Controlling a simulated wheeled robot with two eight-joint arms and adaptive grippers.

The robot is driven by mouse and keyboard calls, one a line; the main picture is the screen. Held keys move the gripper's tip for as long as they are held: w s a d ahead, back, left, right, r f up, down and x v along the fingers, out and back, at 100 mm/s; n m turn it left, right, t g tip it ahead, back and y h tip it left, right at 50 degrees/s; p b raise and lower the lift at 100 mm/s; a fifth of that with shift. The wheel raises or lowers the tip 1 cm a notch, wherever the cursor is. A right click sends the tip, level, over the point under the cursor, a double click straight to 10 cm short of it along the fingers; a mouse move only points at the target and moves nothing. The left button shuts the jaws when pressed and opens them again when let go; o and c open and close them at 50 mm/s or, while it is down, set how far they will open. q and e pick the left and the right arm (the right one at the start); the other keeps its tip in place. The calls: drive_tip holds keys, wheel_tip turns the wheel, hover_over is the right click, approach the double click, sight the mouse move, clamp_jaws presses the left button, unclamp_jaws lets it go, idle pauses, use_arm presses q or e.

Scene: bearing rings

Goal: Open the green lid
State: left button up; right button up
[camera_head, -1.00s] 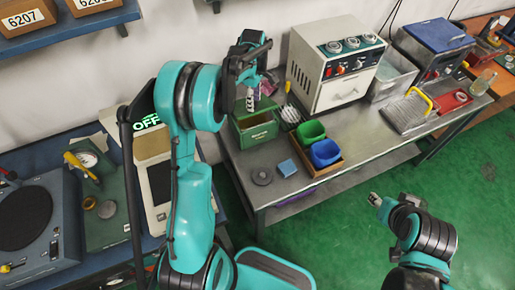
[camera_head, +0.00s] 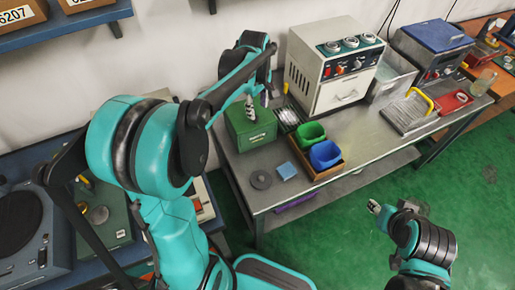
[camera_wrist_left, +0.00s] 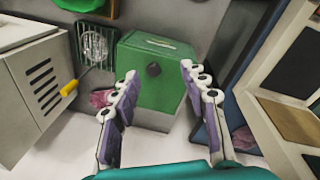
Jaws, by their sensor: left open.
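The green box (camera_head: 250,130) stands at the left end of the metal workbench. My left gripper (camera_head: 250,104) is over the box in the head view. My right gripper (camera_head: 375,207) is low at the right, away from the bench.
A white-grey machine with knobs (camera_head: 334,68) stands behind and right of the box. A wooden tray (camera_head: 329,172) with a green bin (camera_head: 311,133) and blue bin (camera_head: 325,154) lies to the right. A blue block (camera_head: 286,170) and dark disc (camera_head: 261,180) lie in front.

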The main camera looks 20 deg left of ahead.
use_arm(q)
drive_tip(key=s+d+f+m+t+b, duration=0.1)
drive_tip(key=s+d+m+b, duration=0.1)
drive_tip(key=s, duration=0.4)
drive_tip(key=s+d+f+m+t+b, duration=0.2)
drive_tip(key=s+d+m+b, duration=0.1)
drive_tip(key=s+m, duration=0.3)
drive_tip(key=shift+s+d+m+b, duration=0.2)
drive_tip(key=shift+m+b, duration=0.3)
drive_tip(key=shift+b, duration=0.15)
drive_tip(key=shift+f, duration=0.1)
drive_tip(key=s+d+f+m+t, duration=0.2)
drive_tip(key=s+f+m, duration=0.1)
drive_tip(key=s+m, duration=0.3)
drive_tip(key=shift+s+d+t, duration=0.2)
drive_tip(key=shift+s+t, duration=0.2)
drive_tip(key=shift+s, duration=0.25)
